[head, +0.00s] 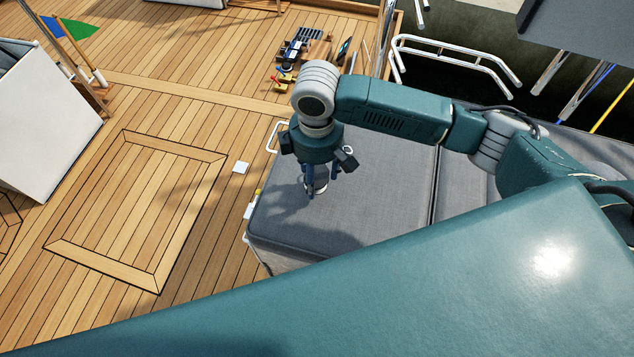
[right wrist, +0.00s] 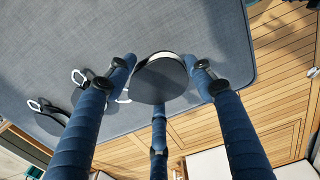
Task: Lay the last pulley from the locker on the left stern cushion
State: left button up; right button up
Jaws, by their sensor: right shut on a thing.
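My right gripper (head: 314,190) points down over the near left part of a grey cushion (head: 385,190). It is shut on a pulley (head: 319,184), a dark round disc with a pale rim, which shows between the blue fingers in the right wrist view (right wrist: 160,82). I cannot tell whether the pulley touches the cushion. In the right wrist view, two more dark pulleys with shiny metal shackles lie on the cushion (right wrist: 60,40), one nearer (right wrist: 80,92) and one farther left (right wrist: 46,120), partly behind a finger. My left gripper is not in view.
A second cushion section lies right of a seam. Wooden deck (head: 190,110) with a framed panel (head: 140,205) lies to the left, largely clear. Metal rails (head: 455,55) stand at the back right.

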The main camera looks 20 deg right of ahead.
aim_at(316, 185)
jog(key=shift+f, duration=2.4)
jog(key=o, duration=1.3)
jog(key=shift+f, duration=0.15)
jog(key=shift+c, duration=0.2)
notch_tip(316, 185, up, 12)
jog(key=shift+r, duration=0.2)
